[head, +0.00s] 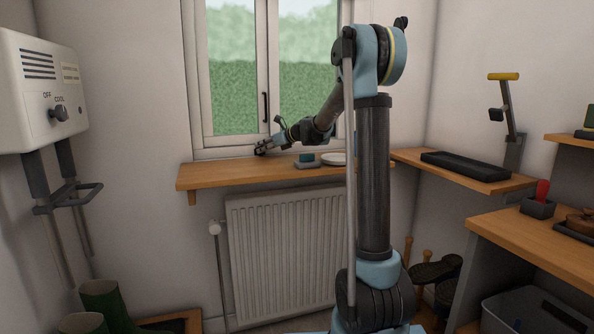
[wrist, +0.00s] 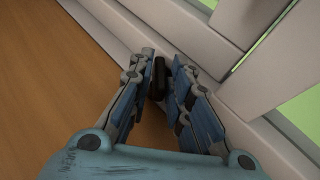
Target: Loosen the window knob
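The window knob (wrist: 160,76) is a small dark piece low on the pale window frame (wrist: 205,88). In the wrist view it sits between the two fingers of my gripper (wrist: 162,66). A narrow gap shows on either side of it, so the fingers are around it but do not appear to press on it. In the head view my gripper (head: 261,149) is at the foot of the window, just above the sill, and it hides the knob. The window (head: 268,70) looks closed and has a black upright handle (head: 265,107).
The wooden sill (head: 235,174) runs under the window, with a small green-topped block (head: 306,160) and a white dish (head: 334,159) right of my gripper. A radiator (head: 280,250) stands below. A heater box (head: 40,95) hangs at the left. The sill left of my gripper is clear.

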